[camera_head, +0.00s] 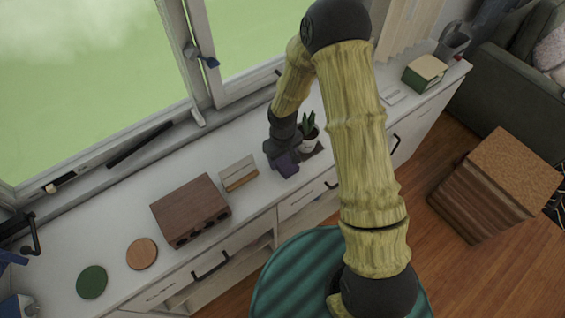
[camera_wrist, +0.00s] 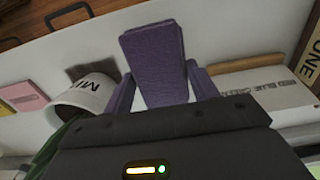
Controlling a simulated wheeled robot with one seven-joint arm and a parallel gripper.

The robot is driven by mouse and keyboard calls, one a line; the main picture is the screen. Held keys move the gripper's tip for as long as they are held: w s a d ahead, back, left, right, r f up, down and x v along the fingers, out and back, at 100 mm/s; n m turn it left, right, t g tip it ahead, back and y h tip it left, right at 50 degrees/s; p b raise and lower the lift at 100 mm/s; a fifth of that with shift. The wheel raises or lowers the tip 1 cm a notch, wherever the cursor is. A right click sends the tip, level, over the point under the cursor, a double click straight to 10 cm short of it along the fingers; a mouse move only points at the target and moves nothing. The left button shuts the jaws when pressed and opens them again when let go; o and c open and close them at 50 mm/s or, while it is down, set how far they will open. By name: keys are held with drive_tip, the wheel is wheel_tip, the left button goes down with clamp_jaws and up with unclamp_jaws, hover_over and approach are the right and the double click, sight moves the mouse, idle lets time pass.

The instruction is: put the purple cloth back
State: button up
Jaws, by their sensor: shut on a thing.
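The purple cloth (camera_wrist: 153,62) is a folded, flat-sided piece between the two fingers of my gripper (camera_wrist: 160,88) in the wrist view. My gripper is shut on it. In the head view the cloth (camera_head: 287,166) shows as a small dark purple patch below my gripper (camera_head: 283,158), over the white counter (camera_head: 225,150). Whether the cloth touches the counter I cannot tell.
A potted plant (camera_head: 309,138) stands close to the right of my gripper. A small sign-like block (camera_head: 239,173) and a brown wooden box (camera_head: 190,208) are to the left. Two round coasters (camera_head: 142,253) lie farther left. A green book (camera_head: 425,73) is at the right end.

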sight(283, 159)
drive_tip(key=shift+f+p, duration=0.4)
drive_tip(key=shift+f, duration=1.35)
drive_tip(key=o, duration=0.9)
drive_tip(key=shift+f, duration=0.1)
wheel_tip(283, 159, up, 12)
drive_tip(key=b, duration=0.3)
drive_tip(key=shift+w, duration=0.1)
drive_tip(key=shift+a, duration=0.1)
